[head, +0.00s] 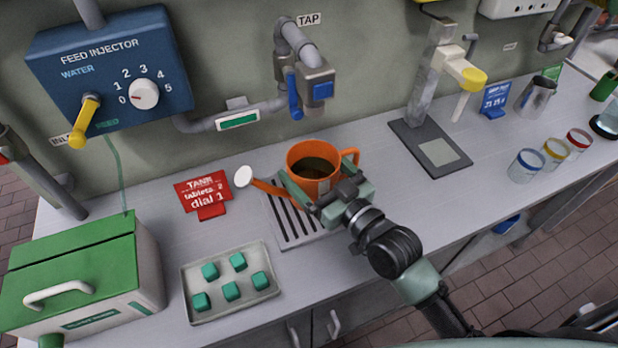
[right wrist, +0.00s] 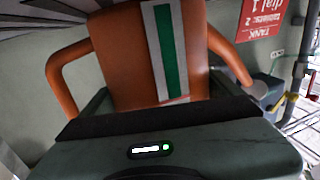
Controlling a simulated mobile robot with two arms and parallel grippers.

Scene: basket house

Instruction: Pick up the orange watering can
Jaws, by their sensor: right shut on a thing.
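The orange watering can (head: 312,187) stands on or just over the slotted drain grate (head: 290,228) under the tap; I cannot tell whether it touches. It has dark liquid inside, a spout with a white rose to the left and a handle to the right. My right gripper (head: 318,195) is shut on the can's body from the front. In the right wrist view the can's orange body (right wrist: 120,60) with a green and white stripe fills the space between the fingers. My left gripper is not in view.
A grey tap (head: 300,60) with a blue lever hangs above the can. A red sign (head: 205,193), a tray (head: 230,303) of green cubes and a green-lidded box (head: 75,260) are to the left. A dispenser stand (head: 432,150) and several jars (head: 527,165) are to the right.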

